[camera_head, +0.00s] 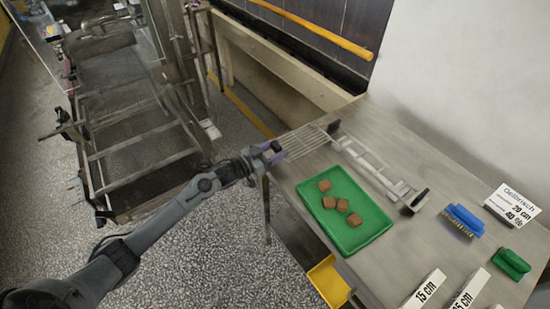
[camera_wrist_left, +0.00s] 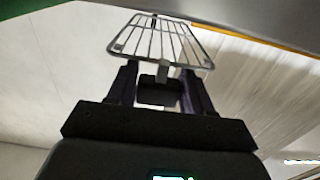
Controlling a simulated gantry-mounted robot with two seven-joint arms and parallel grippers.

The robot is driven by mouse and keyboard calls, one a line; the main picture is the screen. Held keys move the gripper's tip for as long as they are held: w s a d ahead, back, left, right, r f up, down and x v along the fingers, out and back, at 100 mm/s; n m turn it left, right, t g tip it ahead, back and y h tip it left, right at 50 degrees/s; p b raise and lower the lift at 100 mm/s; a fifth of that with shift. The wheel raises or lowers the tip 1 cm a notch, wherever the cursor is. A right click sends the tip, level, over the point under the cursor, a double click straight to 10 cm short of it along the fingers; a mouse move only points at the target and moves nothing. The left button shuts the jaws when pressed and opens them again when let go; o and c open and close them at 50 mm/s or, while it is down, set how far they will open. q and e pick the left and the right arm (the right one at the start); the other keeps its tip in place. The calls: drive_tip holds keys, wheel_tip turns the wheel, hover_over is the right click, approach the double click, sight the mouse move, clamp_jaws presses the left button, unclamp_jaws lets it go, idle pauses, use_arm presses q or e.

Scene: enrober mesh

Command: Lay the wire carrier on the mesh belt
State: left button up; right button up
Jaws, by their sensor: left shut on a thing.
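The wire carrier (camera_head: 304,141) is a small silver rack of parallel wires with a dark grip block. My left gripper (camera_head: 268,152) is shut on its near end and holds it out to the right, at the table's left edge. In the left wrist view the carrier (camera_wrist_left: 160,40) stretches out beyond the fingertips, and its dark block sits between the two fingers of the left gripper (camera_wrist_left: 160,88). My right gripper is not in view.
A green tray (camera_head: 356,236) with several brown pieces lies on the steel table (camera_head: 400,262). Blue (camera_head: 464,218) and green (camera_head: 512,262) brushes and white signs (camera_head: 513,204) stand at the right. A yellow bin (camera_head: 329,283) is below. A metal rack machine (camera_head: 140,148) stands left.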

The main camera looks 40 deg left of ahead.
use_arm(q)
drive_tip(key=shift+a+f, duration=0.25)
drive_tip(key=shift+f, duration=1.65)
drive_tip(key=shift+f, duration=0.1)
drive_tip(key=shift+f, duration=0.1)
drive_tip(key=o, duration=1.2)
